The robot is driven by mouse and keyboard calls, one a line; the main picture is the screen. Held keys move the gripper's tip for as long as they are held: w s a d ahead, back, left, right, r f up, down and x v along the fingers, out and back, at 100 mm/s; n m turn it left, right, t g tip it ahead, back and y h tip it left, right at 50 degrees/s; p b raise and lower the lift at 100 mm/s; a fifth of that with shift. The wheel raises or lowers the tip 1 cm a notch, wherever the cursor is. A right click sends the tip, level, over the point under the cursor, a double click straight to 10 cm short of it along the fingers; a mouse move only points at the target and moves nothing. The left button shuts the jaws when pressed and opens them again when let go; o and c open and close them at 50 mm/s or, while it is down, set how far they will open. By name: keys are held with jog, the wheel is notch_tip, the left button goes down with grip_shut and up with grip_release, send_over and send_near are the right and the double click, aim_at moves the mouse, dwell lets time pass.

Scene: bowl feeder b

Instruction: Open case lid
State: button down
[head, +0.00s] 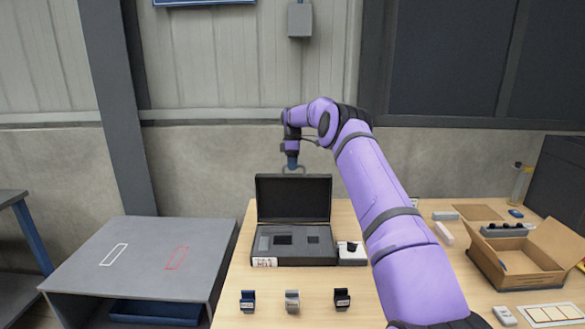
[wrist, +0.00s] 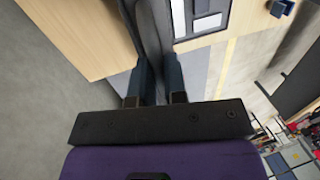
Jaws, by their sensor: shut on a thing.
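The black case (head: 290,258) sits on the wooden table, with its dark lid (head: 293,197) raised about upright at the back. Grey foam with dark cut-outs shows inside the base. My gripper (head: 292,167) is at the middle of the lid's top edge. In the wrist view, my gripper (wrist: 158,82) has one finger on each side of the dark lid (wrist: 152,35) and is shut on it. The fingertips are small and partly hidden in the head view.
A small white box with a black knob (head: 351,257) stands right of the case. Several small clip-like blocks (head: 292,300) stand in front. An open cardboard box (head: 520,262) is at right. A grey bench (head: 140,265) stands left, and a wall behind.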

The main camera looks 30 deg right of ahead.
jog(key=shift+w+d+f, duration=0.55)
jog(key=shift+f, duration=0.05)
jog(key=c, duration=1.2)
grip_release()
jog(key=shift+w+d, duration=0.1)
jog(key=shift+o, duration=0.2)
jog(key=shift+r, duration=0.15)
jog(key=shift+r, duration=0.1)
jog(key=v, duration=0.3)
jog(key=shift+s+a+r, duration=0.2)
jog(key=shift+s+a, duration=0.1)
jog(key=shift+s, duration=0.1)
jog(key=s+a, duration=0.2)
jog(key=s, duration=0.5)
jog(key=s+a+r, duration=0.1)
jog(key=s+a, duration=0.2)
jog(key=s, duration=0.4)
jog(key=shift+s+a+r, duration=0.2)
jog(key=shift+s, duration=0.2)
